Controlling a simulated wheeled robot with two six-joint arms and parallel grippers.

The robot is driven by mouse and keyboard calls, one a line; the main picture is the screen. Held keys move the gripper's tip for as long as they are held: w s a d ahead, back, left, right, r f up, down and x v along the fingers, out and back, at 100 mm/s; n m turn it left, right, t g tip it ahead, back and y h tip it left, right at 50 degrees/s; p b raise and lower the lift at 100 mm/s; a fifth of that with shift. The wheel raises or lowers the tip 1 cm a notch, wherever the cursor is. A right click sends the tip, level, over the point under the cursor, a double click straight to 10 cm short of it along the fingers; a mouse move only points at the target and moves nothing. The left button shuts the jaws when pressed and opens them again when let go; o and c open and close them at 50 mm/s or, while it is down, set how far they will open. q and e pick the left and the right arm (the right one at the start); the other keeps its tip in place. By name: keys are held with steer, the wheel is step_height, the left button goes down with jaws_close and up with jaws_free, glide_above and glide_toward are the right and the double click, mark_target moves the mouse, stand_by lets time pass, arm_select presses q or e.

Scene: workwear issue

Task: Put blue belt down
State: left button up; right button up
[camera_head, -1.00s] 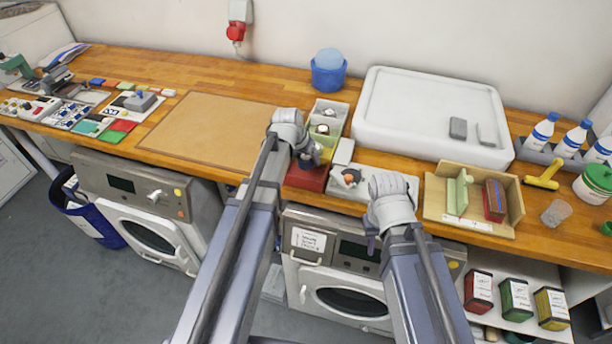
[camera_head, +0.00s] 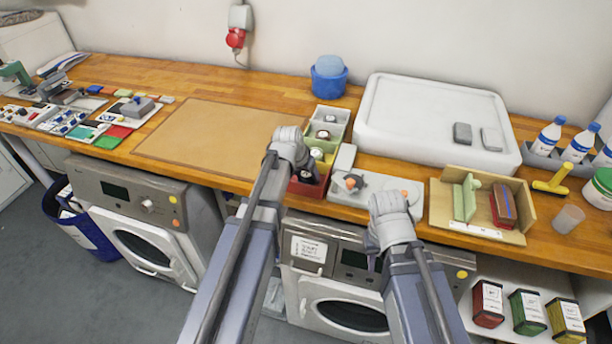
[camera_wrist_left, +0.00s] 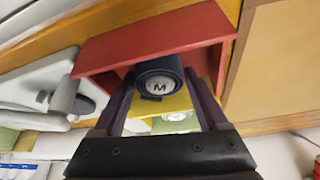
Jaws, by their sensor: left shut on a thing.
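The blue belt (camera_wrist_left: 158,72) is a tight dark-blue roll with a pale disc marked "M" in its middle. In the left wrist view it sits between the two fingers of my left gripper (camera_wrist_left: 163,90), which is shut on it. In the head view my left gripper (camera_head: 308,170) is at the red bin (camera_head: 309,189), and the wrist hides much of the belt. My right gripper (camera_head: 376,255) hangs in front of the counter edge; its jaws are not clear.
Yellow and green bins (camera_head: 328,114) stand in line behind the red one. A grey device with an orange knob (camera_head: 352,182) stands close on the right, then a wooden holder (camera_head: 478,237). A brown mat (camera_head: 215,135) on the left is bare.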

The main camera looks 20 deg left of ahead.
arm_select(q)
steer(key=shift+f, duration=0.2)
steer(key=o, duration=1.6)
steer(key=shift+c, duration=0.2)
steer(key=shift+r, duration=0.15)
steer(key=shift+s+r+p, duration=0.15)
steer(key=shift+r+p, duration=0.35)
steer(key=p+v, duration=1)
steer(key=v, duration=0.1)
steer(key=s+d+f+g+y, duration=0.1)
steer(key=s+d+g, duration=0.1)
steer(key=s+d, duration=0.5)
steer(key=s+d+m+g+y, duration=0.1)
steer(key=s+d+g, duration=0.2)
steer(key=s+d, duration=0.4)
steer(key=s, duration=0.5)
steer(key=shift+s+d+f+y, duration=0.2)
steer(key=shift+s+f+y, duration=0.1)
steer(key=shift+f, duration=0.1)
steer(key=shift+f, duration=0.1)
